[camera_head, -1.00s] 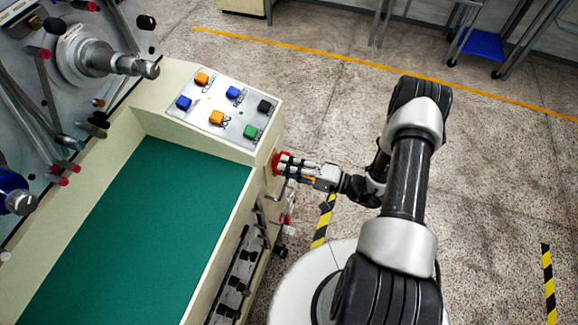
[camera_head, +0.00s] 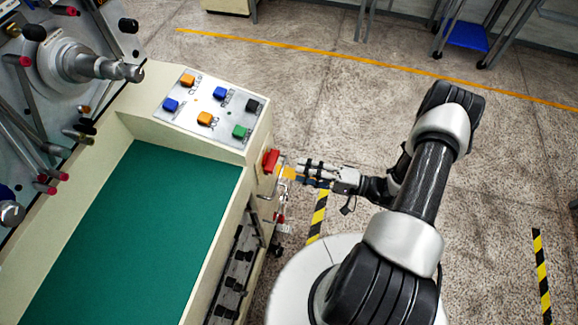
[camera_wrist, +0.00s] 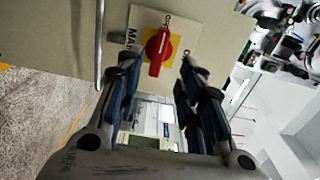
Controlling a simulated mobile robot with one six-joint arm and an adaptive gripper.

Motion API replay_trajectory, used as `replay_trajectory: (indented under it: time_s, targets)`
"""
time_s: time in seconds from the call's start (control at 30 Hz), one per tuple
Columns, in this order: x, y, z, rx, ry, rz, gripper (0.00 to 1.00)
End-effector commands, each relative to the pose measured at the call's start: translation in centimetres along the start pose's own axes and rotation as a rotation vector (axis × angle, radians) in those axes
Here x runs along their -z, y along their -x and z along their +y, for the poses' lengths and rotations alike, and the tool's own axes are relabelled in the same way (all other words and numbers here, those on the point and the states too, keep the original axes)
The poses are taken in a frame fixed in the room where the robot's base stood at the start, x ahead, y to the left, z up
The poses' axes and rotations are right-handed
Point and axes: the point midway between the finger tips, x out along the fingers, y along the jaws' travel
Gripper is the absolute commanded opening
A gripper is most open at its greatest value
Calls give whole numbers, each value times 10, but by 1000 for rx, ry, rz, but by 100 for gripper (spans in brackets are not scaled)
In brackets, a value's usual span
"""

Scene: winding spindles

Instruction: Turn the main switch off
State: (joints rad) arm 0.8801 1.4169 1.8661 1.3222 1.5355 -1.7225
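The main switch is a red rotary handle (camera_wrist: 158,52) on a yellow plate, mounted on the machine's cream side panel. In the head view the red switch (camera_head: 270,160) sticks out of the panel's right end, below the button panel. My gripper (camera_head: 291,172) is just to the right of the switch, pointing at it, with a small gap between. In the wrist view my gripper (camera_wrist: 156,66) is open, its two fingers apart on either side of the red handle and nothing held. The small lettering on the plate is only partly readable.
A button panel (camera_head: 212,108) with several coloured buttons tops the machine, beside a green work surface (camera_head: 140,235). A metal rod (camera_wrist: 99,45) runs on the panel left of the switch.

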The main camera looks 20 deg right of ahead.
Motion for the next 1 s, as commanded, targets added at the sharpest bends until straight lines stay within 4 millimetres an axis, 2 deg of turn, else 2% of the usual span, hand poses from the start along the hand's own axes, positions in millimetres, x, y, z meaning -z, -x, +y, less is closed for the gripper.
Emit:
replay_trajectory:
  time_s: [0.1, 0.3, 0.87, 1.0]
  targets:
    - [1, 21, 0, -1, 3, 4, 35]
    - [0, 38, 0, 0, 1, 0, 35]
    - [0, 39, 0, 0, 1, -1, 35]
    - [1, 36, -10, -16, 2, -37, 35]
